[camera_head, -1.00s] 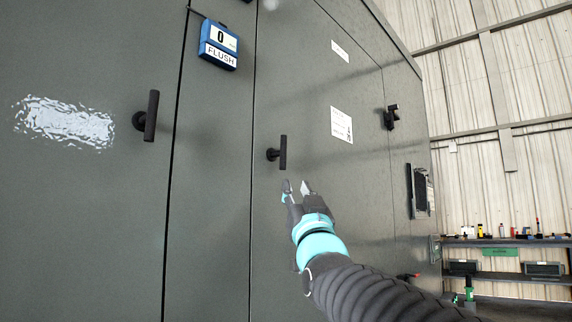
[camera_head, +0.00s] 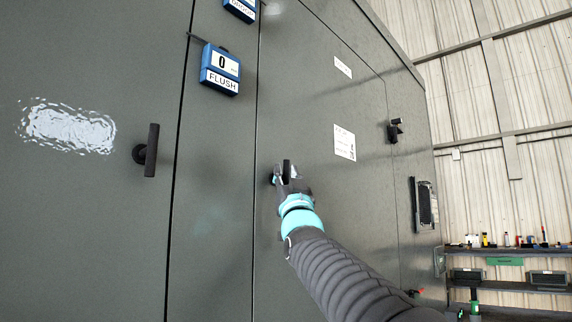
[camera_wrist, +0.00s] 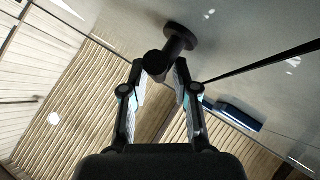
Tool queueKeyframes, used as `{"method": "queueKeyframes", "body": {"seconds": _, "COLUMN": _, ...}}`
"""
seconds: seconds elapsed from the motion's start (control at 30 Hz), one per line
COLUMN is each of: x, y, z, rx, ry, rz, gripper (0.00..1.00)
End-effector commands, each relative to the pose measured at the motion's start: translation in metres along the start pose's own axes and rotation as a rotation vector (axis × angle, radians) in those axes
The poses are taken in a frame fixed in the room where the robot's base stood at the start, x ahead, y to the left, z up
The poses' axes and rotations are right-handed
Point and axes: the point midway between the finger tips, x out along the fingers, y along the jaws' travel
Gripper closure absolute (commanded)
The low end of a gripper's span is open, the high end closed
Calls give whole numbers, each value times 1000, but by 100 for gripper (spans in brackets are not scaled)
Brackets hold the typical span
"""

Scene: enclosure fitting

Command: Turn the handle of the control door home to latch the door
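The middle door's black T-shaped handle (camera_head: 287,167) stands upright on the grey cabinet front, partly hidden by my gripper in the head view. My gripper (camera_head: 285,175) is at the handle. In the wrist view the handle (camera_wrist: 157,63) lies between the tips of my open gripper (camera_wrist: 160,80), one finger on each side. Its round mount on the door (camera_wrist: 180,38) shows beyond. The fingers are apart, and I cannot tell whether either touches the handle. I cannot tell from these views which door is the control door.
Another black handle (camera_head: 150,150) is on the left door, and a third (camera_head: 394,130) is at the right. A shelf with small items (camera_head: 505,247) stands at the far right.

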Motion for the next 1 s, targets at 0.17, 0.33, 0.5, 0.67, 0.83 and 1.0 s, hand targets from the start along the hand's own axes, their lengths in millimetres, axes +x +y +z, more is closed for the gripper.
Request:
{"method": "queueKeyframes", "body": {"seconds": 0.17, "x": 12, "y": 0, "z": 0, "rx": 0, "ry": -1, "rz": 0, "gripper": 71}}
{"method": "queueKeyframes", "body": {"seconds": 0.33, "x": 14, "y": 0, "z": 0, "rx": 0, "ry": 0, "rz": 0, "gripper": 71}}
{"method": "queueKeyframes", "body": {"seconds": 0.5, "x": 13, "y": 0, "z": 0, "rx": 0, "ry": -1, "rz": 0, "gripper": 73}}
{"method": "queueKeyframes", "body": {"seconds": 0.67, "x": 13, "y": 0, "z": 0, "rx": 0, "ry": -1, "rz": 0, "gripper": 100}}
{"method": "queueKeyframes", "body": {"seconds": 0.83, "x": 13, "y": 1, "z": 1, "rx": -3, "ry": 1, "rz": -2, "gripper": 100}}
{"method": "queueKeyframes", "body": {"seconds": 1.0, "x": 11, "y": 1, "z": 3, "rx": -29, "ry": 26, "rz": -28, "gripper": 100}}
